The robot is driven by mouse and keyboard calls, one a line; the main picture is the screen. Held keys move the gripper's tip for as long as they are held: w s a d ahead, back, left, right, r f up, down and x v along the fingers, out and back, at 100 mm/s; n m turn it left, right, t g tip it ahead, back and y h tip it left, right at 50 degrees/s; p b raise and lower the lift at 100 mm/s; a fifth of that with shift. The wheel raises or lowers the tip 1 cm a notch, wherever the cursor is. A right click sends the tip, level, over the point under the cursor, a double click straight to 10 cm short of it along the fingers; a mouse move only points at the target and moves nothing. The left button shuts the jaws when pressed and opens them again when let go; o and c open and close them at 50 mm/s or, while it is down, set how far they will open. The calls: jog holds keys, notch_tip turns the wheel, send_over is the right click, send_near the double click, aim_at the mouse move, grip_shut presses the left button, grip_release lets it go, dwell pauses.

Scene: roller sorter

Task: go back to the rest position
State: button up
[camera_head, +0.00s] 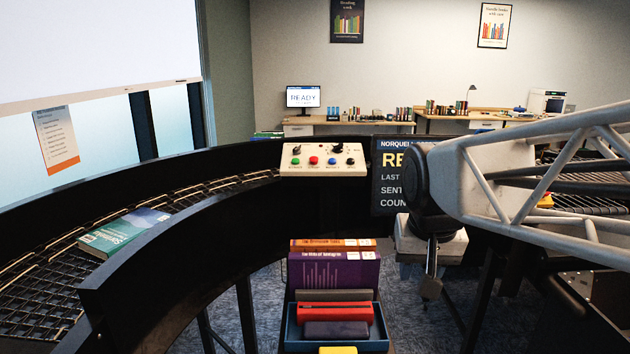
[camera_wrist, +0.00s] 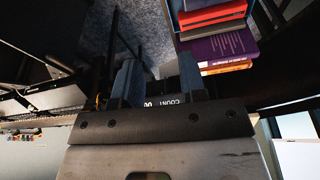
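My gripper (camera_head: 432,285) hangs at the right of the centre in the head view, pointing down beside the display screen and right of the book stack. In the wrist view, the two fingers of my gripper (camera_wrist: 158,75) stand apart with nothing between them. My arm reaches in from the right edge of the head view. No rest mark or stand shows in either view.
A blue bin (camera_head: 290,333) holds several books at the bottom centre; a purple book (camera_head: 335,270) stands behind. A teal book (camera_head: 122,233) lies on the curved roller track at left. A button panel (camera_head: 323,160) and a dark screen (camera_head: 388,185) stand ahead.

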jog(key=s+d+f+n, duration=0.1)
jog(key=s+f, duration=0.7)
jog(key=s, duration=0.4)
jog(key=shift+s+d+f, duration=0.3)
jog(key=shift+s+f, duration=0.05)
jog(key=shift+w+r, duration=0.1)
dwell(1.0)
